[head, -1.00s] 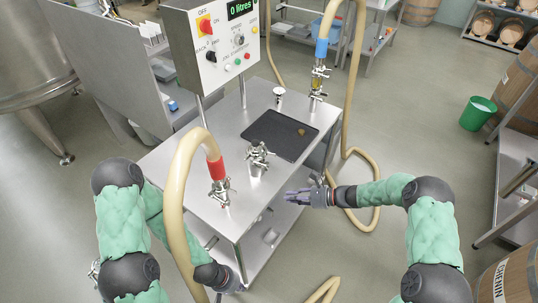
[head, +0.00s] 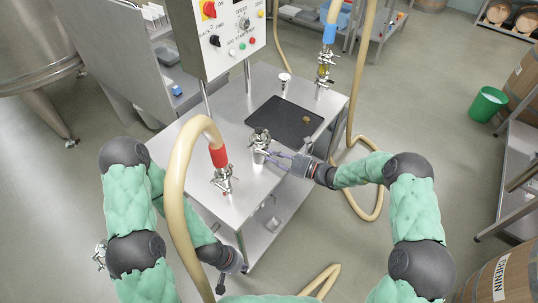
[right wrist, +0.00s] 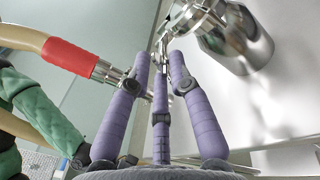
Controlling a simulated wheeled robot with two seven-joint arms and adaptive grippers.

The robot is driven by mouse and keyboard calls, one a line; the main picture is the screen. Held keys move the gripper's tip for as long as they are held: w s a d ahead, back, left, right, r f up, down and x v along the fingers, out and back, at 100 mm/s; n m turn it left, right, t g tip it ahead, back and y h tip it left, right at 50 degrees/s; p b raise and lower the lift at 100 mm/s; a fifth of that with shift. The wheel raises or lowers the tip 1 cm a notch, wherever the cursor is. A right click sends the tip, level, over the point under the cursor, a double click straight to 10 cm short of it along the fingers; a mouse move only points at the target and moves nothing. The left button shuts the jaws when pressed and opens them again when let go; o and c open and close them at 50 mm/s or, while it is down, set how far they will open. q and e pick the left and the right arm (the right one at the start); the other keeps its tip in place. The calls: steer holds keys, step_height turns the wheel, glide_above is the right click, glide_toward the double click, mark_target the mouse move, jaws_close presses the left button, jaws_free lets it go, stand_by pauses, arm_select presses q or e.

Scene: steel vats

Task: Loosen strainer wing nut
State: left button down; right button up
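The steel strainer (head: 260,138) stands in the middle of the steel trolley top, with clamp fittings around its upper part. Its shiny body also shows at the upper right of the right wrist view (right wrist: 235,38). My right gripper (head: 272,155) is beside the strainer, on its right. In the right wrist view its purple fingers (right wrist: 161,65) are spread apart, with a thin steel clamp part just beyond and between the tips. I cannot clearly pick out the wing nut or see contact. My left gripper (head: 232,264) hangs low beside the trolley's front edge; its fingers are unclear.
A beige hose with a red cuff (head: 219,157) joins a valve (head: 222,179) left of the strainer. A dark tray (head: 284,122) lies behind it. A control box (head: 222,35) rises at the back left. A second hose with a blue cuff (head: 329,34) stands behind right.

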steer(key=shift+x, duration=1.05)
jaws_close()
steer(key=shift+n, duration=0.3)
steer(key=n+b, duration=0.2)
steer(key=n, duration=0.2)
steer(key=shift+s+f, duration=0.1)
steer(key=shift+f, duration=0.05)
steer(key=n+b, duration=0.2)
steer(key=n, duration=0.2)
steer(key=shift+f, duration=0.1)
steer(key=n+b, duration=0.4)
steer(key=n, duration=0.1)
steer(key=shift+f+b, duration=0.15)
steer(key=shift+b, duration=0.2)
steer(key=n+b, duration=0.4)
steer(key=n, duration=0.1)
